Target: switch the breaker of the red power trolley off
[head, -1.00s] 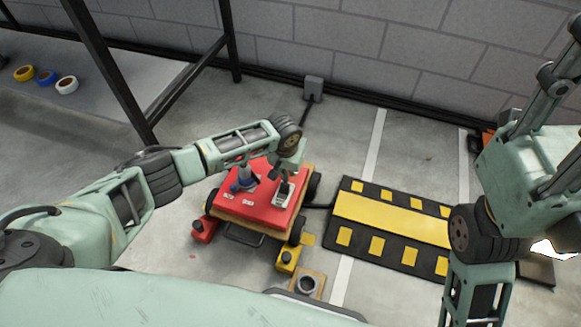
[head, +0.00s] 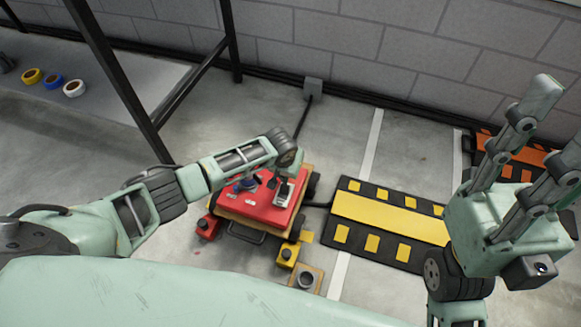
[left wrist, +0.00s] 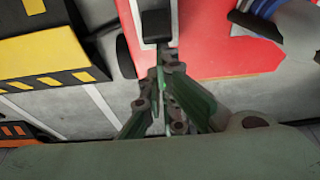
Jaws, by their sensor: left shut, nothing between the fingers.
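The red power trolley (head: 262,214) stands on the floor below my left arm. Its breaker (head: 284,193), a pale plate with a dark lever, sits on the right part of the red top. In the left wrist view the breaker (left wrist: 147,42) and its dark lever (left wrist: 156,25) are just beyond my fingers. My left gripper (left wrist: 166,92) is shut and empty, close to the breaker; contact cannot be told. In the head view my left gripper (head: 277,181) is largely hidden by its wrist. My right gripper (head: 562,125) is open and empty, fingers up, far right.
A blue plug (head: 244,184) sits on the trolley top, left of the breaker. A black and yellow ramp (head: 390,222) lies to the right. A yellow block (head: 287,255) stands in front. A table (head: 110,75) with tape rolls is at upper left.

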